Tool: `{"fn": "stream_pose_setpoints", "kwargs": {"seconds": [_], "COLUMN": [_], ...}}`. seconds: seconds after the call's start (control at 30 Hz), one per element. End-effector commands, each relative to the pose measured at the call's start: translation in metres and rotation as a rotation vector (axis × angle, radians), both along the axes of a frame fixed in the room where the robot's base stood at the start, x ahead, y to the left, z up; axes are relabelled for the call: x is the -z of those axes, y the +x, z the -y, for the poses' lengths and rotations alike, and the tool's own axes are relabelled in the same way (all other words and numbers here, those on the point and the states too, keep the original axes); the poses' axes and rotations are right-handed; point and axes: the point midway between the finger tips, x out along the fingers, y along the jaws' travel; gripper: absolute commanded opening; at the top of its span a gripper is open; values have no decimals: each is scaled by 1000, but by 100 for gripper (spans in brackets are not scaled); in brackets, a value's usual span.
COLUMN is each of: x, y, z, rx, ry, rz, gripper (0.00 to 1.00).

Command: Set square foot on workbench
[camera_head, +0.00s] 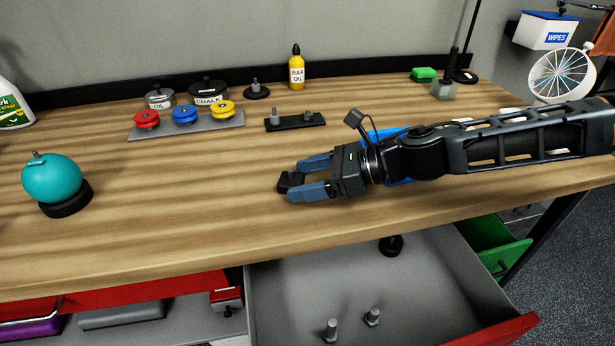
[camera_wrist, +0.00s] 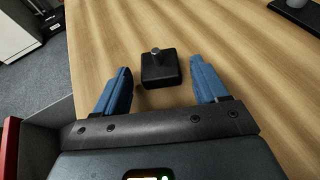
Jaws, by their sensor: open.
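The square foot (camera_wrist: 161,72) is a small black block with a metal stud on top. It stands upright on the wooden workbench (camera_head: 200,215). In the head view the square foot (camera_head: 287,183) is dark and partly hidden by my fingers. My gripper (camera_head: 307,177) is open, with one blue finger on each side. In the wrist view my gripper (camera_wrist: 161,68) shows a gap on both sides of the foot, which sits at the fingertips and touches neither finger.
An open grey drawer (camera_head: 300,290) below the bench edge holds bolts and a round black foot (camera_head: 391,245). A teal ball (camera_head: 52,178) stands at left. A black plate with studs (camera_head: 296,123) and a tray of coloured knobs (camera_head: 205,127) lie behind. The front-left bench is clear.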

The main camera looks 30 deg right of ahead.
Motion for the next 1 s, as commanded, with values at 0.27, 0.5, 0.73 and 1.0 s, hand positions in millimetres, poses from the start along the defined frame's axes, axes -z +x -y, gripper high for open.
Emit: {"fn": "stream_pose_setpoints", "kwargs": {"seconds": [0.27,0.5,0.73,1.0], "x": [-7,-25,-41,-49], "y": [-6,-35,-60,-72], "z": [8,43,72,84], "rx": [1,4,3,0], "ry": [-1,-3,0,1], "rz": [1,2,0,-1], "gripper": [72,72,72,72]}}
